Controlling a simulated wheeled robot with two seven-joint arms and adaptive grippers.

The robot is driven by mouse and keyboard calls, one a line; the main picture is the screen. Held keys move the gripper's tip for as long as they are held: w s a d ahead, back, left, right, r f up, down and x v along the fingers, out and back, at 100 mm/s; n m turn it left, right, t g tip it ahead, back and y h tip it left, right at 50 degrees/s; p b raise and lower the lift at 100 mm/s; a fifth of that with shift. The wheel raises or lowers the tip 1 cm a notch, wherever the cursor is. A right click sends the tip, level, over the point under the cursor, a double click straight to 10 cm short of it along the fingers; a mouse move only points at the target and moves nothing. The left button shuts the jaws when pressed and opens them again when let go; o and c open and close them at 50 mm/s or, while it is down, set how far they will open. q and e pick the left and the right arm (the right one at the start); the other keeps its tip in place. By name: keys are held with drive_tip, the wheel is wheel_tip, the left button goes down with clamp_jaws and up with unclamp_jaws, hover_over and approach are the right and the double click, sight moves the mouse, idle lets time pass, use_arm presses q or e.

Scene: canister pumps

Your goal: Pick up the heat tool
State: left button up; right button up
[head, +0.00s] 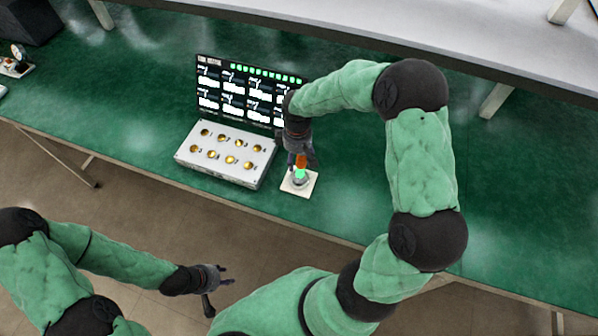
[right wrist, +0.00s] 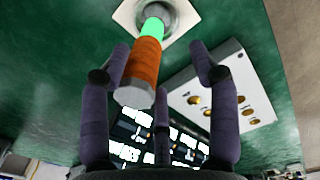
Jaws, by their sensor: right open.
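The heat tool (right wrist: 141,75) has an orange grip with a grey end and a glowing green section, and its green end sits in a round metal holder on a white square plate. In the head view the heat tool (head: 301,162) is partly hidden by my right gripper (head: 299,150), which is right above it. In the right wrist view my right gripper (right wrist: 160,65) has its fingers spread, with the orange grip between them and no clear contact. My left gripper (head: 216,283) is open and empty, off the table's front edge over the floor.
A white box (head: 226,153) with several gold round sockets stands left of the holder plate (head: 312,183). A dark display screen (head: 236,92) stands behind it. A grey shelf (head: 470,60) runs along the back.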

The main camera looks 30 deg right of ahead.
sight(299, 168)
drive_tip(key=f, duration=0.3)
drive_tip(key=f+b, duration=0.1)
drive_tip(key=shift+d+f, duration=0.3)
drive_tip(key=shift+f, duration=0.05)
drive_tip(key=shift+c, duration=0.3)
clamp_jaws()
drive_tip(key=shift+o, duration=0.3)
unclamp_jaws()
